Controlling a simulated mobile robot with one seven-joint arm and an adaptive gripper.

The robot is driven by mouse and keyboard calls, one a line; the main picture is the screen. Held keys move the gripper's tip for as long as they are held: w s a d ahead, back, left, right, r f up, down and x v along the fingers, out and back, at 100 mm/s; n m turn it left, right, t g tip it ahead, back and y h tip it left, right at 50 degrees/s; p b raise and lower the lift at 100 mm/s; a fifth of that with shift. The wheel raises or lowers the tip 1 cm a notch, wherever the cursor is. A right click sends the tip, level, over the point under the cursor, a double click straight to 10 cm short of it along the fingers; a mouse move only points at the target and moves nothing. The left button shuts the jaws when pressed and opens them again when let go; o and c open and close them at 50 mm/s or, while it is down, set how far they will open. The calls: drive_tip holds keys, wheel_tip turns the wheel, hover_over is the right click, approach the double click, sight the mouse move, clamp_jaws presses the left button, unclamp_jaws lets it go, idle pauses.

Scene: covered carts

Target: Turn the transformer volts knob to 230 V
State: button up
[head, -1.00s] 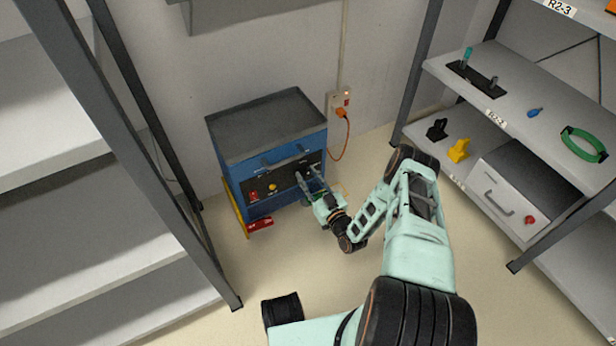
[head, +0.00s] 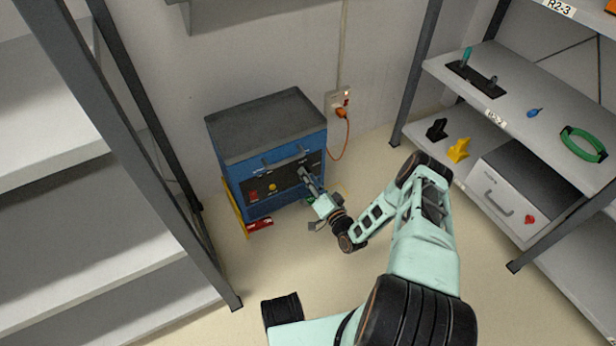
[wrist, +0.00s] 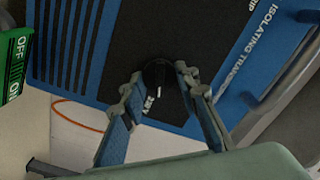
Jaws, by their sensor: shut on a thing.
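The isolating transformer is a blue cabinet (head: 245,190) with a grey top, against the back wall in the head view. Its blue front with "ISOLATING TRANS" lettering (wrist: 262,45) fills much of the wrist view. The volts knob (wrist: 158,76) is round and black with a white pointer line, on a black panel. My gripper (wrist: 160,88) is shut on the knob, one finger on each side of it. In the head view my gripper (head: 305,177) reaches the right part of the panel and hides the knob. The pointer's scale marks are mostly hidden; only part of a label shows beside the knob.
A red switch (head: 254,196) and a yellow button (head: 272,187) sit on the panel's left. An orange cord (head: 346,135) runs from a wall socket (head: 338,101). Shelving stands on both sides. A green OFF sign (wrist: 15,65) shows in the wrist view.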

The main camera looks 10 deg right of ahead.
drive_tip(key=shift+w+m, duration=0.1)
drive_tip(key=shift+m, duration=1.8)
drive_tip(key=o, duration=1.1)
drive_tip(key=shift+o, duration=0.2)
